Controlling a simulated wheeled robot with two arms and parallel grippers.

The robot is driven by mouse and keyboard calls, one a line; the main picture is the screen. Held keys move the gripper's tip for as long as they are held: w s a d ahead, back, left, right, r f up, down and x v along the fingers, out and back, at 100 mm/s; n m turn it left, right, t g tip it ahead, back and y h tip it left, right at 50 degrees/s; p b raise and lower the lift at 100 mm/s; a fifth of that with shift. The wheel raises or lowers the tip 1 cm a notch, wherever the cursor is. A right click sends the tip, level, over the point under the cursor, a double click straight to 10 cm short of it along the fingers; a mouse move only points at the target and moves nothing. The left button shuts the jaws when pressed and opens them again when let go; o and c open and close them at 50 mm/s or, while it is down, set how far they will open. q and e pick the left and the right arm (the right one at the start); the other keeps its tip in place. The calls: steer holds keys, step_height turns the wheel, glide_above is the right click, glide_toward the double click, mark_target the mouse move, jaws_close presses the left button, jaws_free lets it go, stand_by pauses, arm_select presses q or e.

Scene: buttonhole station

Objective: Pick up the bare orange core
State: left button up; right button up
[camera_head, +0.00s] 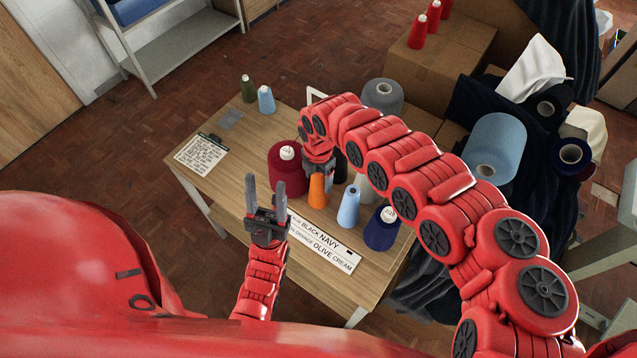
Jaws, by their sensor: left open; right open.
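The bare orange core (318,192) is a small orange cone standing upright on the wooden table (235,165), just behind the label strip. My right gripper (319,180) is above it, pointing down, with its fingers around or beside the cone's upper part; I cannot tell if they touch it. My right arm hides part of the table behind it. My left gripper (265,190) is open and empty, fingers pointing up, in front of the table's left part and left of the orange core.
A dark red spool (283,165) stands close left of the orange core, a light blue cone (349,207) and a navy cone (381,231) to its right. A label strip (322,243) lies in front. Green (248,90) and blue (266,101) cones stand at the far left corner, near a clipboard (201,154).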

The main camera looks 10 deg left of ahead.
steer(key=shift+f, duration=0.4)
steer(key=shift+c, duration=0.3)
steer(key=c, duration=1)
steer(key=shift+c, duration=0.2)
steer(key=shift+r, duration=0.15)
